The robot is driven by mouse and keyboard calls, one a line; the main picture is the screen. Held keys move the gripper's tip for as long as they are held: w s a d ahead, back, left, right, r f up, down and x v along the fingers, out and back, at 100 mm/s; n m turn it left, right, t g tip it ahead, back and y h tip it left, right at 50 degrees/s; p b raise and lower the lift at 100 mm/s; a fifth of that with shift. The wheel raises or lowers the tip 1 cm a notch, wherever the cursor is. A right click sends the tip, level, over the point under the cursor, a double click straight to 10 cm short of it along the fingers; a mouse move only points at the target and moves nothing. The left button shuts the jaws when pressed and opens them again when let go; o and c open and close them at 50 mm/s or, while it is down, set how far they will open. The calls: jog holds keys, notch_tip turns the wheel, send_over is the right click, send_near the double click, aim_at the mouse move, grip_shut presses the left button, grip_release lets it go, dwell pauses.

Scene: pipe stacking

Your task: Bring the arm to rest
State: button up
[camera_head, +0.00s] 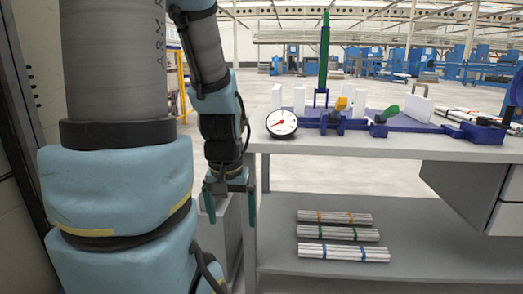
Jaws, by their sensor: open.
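My arm hangs down left of the workbench (360,151) in the head view. My gripper (230,212) points downward beside the bench's left end. Its two green fingers are apart and nothing shows between them. The gripper is below the level of the bench top and in front of a grey box-like cabinet (215,240). Whether it touches the cabinet or the bench leg cannot be told.
On the bench top stand a round gauge (281,123), a tall green pipe (324,52) upright in a blue holder, and blue fixtures (410,123) with white blocks. Several pipe bundles (338,234) lie on the lower shelf (440,250). Open floor lies behind the bench.

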notch_tip(320, 180, up, 22)
jog(key=p, duration=1.9)
jog(key=shift+f, duration=0.2)
